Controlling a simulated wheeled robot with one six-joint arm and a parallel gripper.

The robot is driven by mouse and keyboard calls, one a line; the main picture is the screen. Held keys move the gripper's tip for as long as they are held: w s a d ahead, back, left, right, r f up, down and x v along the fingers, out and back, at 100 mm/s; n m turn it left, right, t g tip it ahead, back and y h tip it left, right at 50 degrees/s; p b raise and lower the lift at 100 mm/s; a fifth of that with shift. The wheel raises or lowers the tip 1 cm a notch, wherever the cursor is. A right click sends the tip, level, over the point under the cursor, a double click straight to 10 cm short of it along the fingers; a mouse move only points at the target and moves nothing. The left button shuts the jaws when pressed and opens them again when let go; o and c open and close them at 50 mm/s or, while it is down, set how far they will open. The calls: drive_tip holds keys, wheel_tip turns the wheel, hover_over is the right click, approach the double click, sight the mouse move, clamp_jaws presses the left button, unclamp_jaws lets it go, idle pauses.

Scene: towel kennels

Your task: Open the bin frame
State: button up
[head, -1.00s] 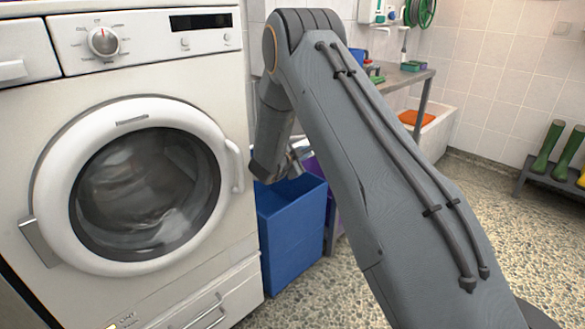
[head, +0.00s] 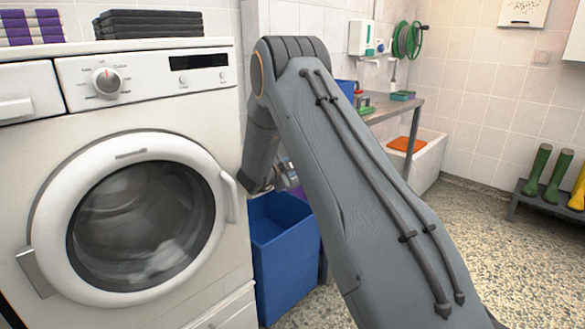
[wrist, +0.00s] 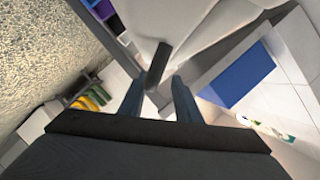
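My gripper (wrist: 157,98) is open, with its two dark fingers apart in the wrist view. A short dark bar like a handle (wrist: 158,62) stands just ahead of the fingertips, in line with the gap, joined to a pale surface (wrist: 195,25). I cannot tell whether the fingers touch it, or whether it belongs to the bin frame. In the head view my gripper (head: 286,178) is mostly hidden behind my arm, above the blue bin (head: 285,262). A flat blue patch (wrist: 237,75) with a grey border shows right of the fingers in the wrist view.
A white washing machine (head: 215,110) stands left, beside the blue bin. Folded dark towels (head: 148,25) lie on top. A metal table (head: 395,108) and a white tub (head: 428,160) are behind. Green boots (head: 540,170) are at the right. The speckled floor (head: 480,240) is clear.

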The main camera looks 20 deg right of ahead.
drive_tip(key=shift+r, duration=0.2)
wheel_tip(320, 180, up, 10)
drive_tip(key=shift+f, duration=0.15)
idle(0.4)
drive_tip(key=shift+s, duration=0.1)
